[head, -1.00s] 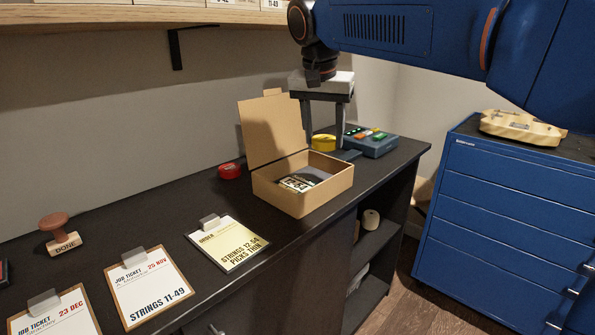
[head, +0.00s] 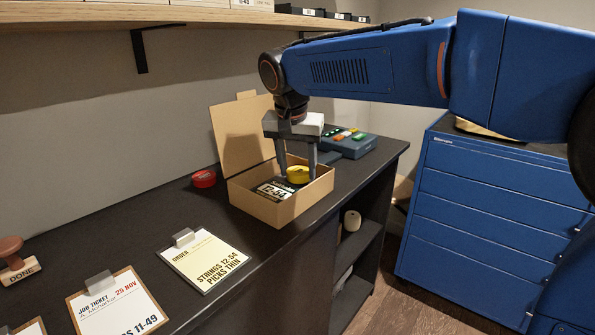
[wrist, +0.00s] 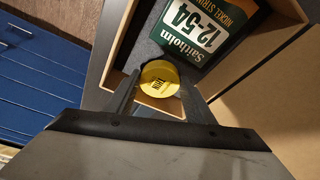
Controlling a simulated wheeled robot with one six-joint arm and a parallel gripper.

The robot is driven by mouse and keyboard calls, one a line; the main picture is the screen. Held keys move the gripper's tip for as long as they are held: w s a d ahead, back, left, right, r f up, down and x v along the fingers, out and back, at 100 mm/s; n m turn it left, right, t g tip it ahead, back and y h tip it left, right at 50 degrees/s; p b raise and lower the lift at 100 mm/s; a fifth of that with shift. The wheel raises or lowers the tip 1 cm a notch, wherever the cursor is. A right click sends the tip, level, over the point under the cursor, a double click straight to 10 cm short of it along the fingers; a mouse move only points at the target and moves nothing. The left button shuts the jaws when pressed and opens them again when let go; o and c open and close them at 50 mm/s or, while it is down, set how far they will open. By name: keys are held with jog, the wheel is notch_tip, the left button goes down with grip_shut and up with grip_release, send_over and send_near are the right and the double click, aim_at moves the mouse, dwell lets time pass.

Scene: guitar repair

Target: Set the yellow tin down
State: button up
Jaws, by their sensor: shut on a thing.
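The yellow tin (head: 298,174) is round and sits between the fingers of my gripper (head: 299,178), inside the open cardboard box (head: 267,211). The wrist view also shows the yellow tin (wrist: 160,79) between both fingertips of my gripper (wrist: 160,90), which is shut on it. A dark string packet (head: 273,190) marked 12-54 lies in the box beside the tin. I cannot tell whether the tin touches the box floor or the packet.
A red tin (head: 204,179) stands left of the box. A clipboard order (head: 206,259) lies in front. A blue-grey device (head: 347,143) with coloured buttons stands behind on the right. The box's raised lid (head: 243,134) stands at the back.

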jog(key=shift+f, duration=0.55)
jog(key=shift+f, duration=0.1)
jog(key=o, duration=1)
jog(key=shift+o, duration=0.2)
jog(key=v, duration=1.2)
jog(key=shift+s, duration=0.1)
